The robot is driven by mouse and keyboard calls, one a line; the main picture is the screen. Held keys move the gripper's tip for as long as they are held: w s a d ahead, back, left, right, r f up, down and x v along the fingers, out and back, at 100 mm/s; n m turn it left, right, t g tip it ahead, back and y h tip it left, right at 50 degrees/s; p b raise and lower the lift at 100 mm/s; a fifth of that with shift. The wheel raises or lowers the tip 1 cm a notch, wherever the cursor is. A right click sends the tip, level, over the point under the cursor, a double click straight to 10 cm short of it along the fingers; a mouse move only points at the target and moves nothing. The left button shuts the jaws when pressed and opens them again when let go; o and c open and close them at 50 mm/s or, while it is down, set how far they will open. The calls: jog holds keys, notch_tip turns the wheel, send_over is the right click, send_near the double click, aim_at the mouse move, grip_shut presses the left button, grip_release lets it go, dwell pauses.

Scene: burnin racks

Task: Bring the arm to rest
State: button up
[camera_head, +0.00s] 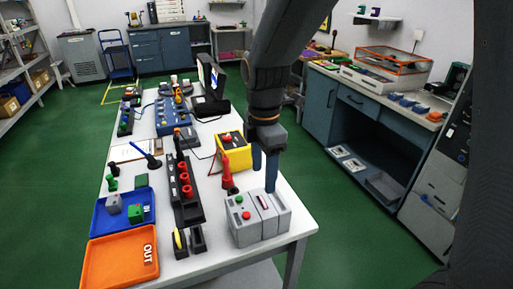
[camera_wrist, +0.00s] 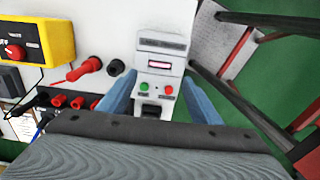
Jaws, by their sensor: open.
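My gripper (camera_head: 265,174) points down over the near right end of the white table, above a grey box with a green and a red button. Its two blue fingers stand apart, and I see nothing between them. In the wrist view the fingers of my gripper (camera_wrist: 160,100) sit either side of the lower part of the grey box (camera_wrist: 163,50). The box (camera_head: 262,224) stands on the table. I cannot tell whether the fingers touch it. My dark arm comes down from the top of the head view.
The white table (camera_head: 285,243) also holds a yellow unit (camera_head: 235,152), a black strip with red sockets (camera_head: 187,192), a blue tray (camera_head: 100,218) and an orange OUT tray (camera_head: 120,262). Shelving stands far left, a workbench (camera_head: 362,100) to the right. Green floor between is clear.

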jog(key=s+d+m, duration=0.1)
jog(key=d+m, duration=0.1)
jog(key=m, duration=0.1)
jog(key=s+d+f+m, duration=0.1)
jog(key=d+m, duration=0.2)
jog(key=m, duration=0.1)
jog(key=s+d+f+m, duration=0.1)
jog(key=d+m, duration=0.1)
jog(key=m, duration=0.1)
jog(key=shift+s+d+m+t, duration=0.15)
jog(key=shift+d+m+t, duration=0.05)
jog(key=shift+m+t, duration=0.2)
jog(key=s+d+f+m, duration=0.1)
jog(key=s+d+m, duration=0.3)
jog(key=m, duration=0.6)
jog(key=shift+d+f+t, duration=0.3)
jog(key=shift+d, duration=0.35)
